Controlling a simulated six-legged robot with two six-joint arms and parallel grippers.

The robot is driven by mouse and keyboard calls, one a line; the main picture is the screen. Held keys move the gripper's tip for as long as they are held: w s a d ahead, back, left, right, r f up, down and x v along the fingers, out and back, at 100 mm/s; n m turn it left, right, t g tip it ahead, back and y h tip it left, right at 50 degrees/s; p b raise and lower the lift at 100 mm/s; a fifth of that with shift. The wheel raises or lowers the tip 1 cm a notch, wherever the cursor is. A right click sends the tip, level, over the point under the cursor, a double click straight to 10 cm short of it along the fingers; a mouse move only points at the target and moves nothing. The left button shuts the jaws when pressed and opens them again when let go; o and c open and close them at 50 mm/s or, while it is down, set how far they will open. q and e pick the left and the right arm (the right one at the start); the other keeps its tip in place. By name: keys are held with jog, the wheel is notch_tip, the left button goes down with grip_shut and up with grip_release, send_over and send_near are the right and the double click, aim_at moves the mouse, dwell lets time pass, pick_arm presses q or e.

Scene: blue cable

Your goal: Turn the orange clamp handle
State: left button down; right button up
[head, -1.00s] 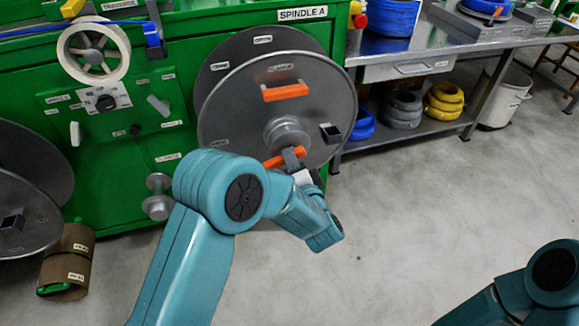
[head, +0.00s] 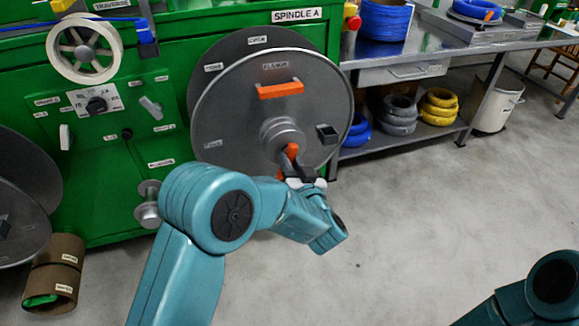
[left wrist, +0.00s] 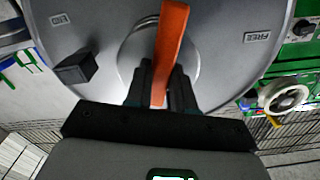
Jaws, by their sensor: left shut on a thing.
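The orange clamp handle (head: 291,151) is a short bar at the hub of the grey disc (head: 235,110) under the SPINDLE A label. In the left wrist view the handle (left wrist: 171,40) stands nearly upright, leaning slightly, in front of the round hub. My left gripper (head: 293,168) is at the hub and shut on the handle. In the left wrist view its dark jaws (left wrist: 162,88) sit on either side of the handle's lower part. The handle's lower end is partly hidden by the gripper in the head view. My right gripper is out of view.
A fixed orange bar (head: 281,90) and a dark square block (head: 327,133) stick out from the disc. The green machine (head: 110,190) is behind. A metal bench (head: 420,60) with cable coils stands at right. The floor in front is clear.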

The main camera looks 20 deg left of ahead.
pick_arm(q)
jog(key=shift+w+d+n+b, duration=0.15)
jog(key=shift+n+b, duration=0.75)
jog(key=shift+n, duration=1)
jog(key=shift+r, duration=0.1)
jog(key=c, duration=1)
grip_release()
jog(key=shift+o, duration=0.2)
